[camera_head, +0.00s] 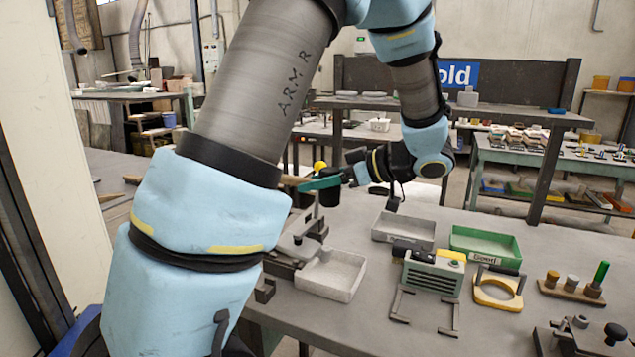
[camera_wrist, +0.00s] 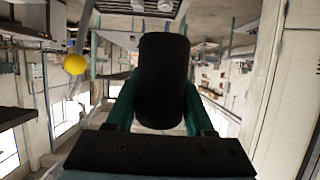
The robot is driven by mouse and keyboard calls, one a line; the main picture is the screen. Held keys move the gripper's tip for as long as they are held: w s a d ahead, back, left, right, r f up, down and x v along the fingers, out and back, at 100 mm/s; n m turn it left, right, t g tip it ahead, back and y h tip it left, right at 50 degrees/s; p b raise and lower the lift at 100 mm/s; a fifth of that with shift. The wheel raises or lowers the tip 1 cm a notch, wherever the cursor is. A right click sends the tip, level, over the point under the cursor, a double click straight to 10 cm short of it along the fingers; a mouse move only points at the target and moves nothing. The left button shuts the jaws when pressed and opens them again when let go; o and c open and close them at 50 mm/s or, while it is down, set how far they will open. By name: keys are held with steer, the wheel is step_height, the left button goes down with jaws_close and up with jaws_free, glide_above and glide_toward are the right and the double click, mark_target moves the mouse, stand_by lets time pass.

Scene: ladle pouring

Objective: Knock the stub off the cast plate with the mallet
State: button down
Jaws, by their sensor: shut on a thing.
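My gripper (camera_head: 328,182), with teal fingers, is shut on the mallet and holds it above the bench. The black mallet head (camera_head: 330,194) hangs at the fingers, and a piece of wooden handle (camera_head: 292,181) shows to the left before my arm hides it. In the wrist view the black mallet head (camera_wrist: 162,80) fills the space between the teal fingers (camera_wrist: 160,112). A dark metal fixture (camera_head: 296,246) stands on the bench below the mallet, partly behind my arm. I cannot clearly make out the cast plate or its stub there.
A pale tray (camera_head: 345,291) sits beside the fixture. Behind are a grey tray (camera_head: 404,243) and a green tray (camera_head: 500,252) labelled Good. A grey-green device (camera_head: 433,276), yellow ring gauge (camera_head: 483,295) and peg rack (camera_head: 570,293) stand to the right. A yellow ball (camera_head: 320,167) shows behind the mallet.

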step_height(320, 180, down, 12)
steer(key=shift+w+d, duration=0.1)
steer(key=shift+a+r, duration=0.1)
steer(key=shift+a, duration=0.1)
steer(key=shift+d, duration=0.1)
step_height(320, 180, up, 10)
steer(key=p, duration=1)
steer(key=shift+r, duration=0.1)
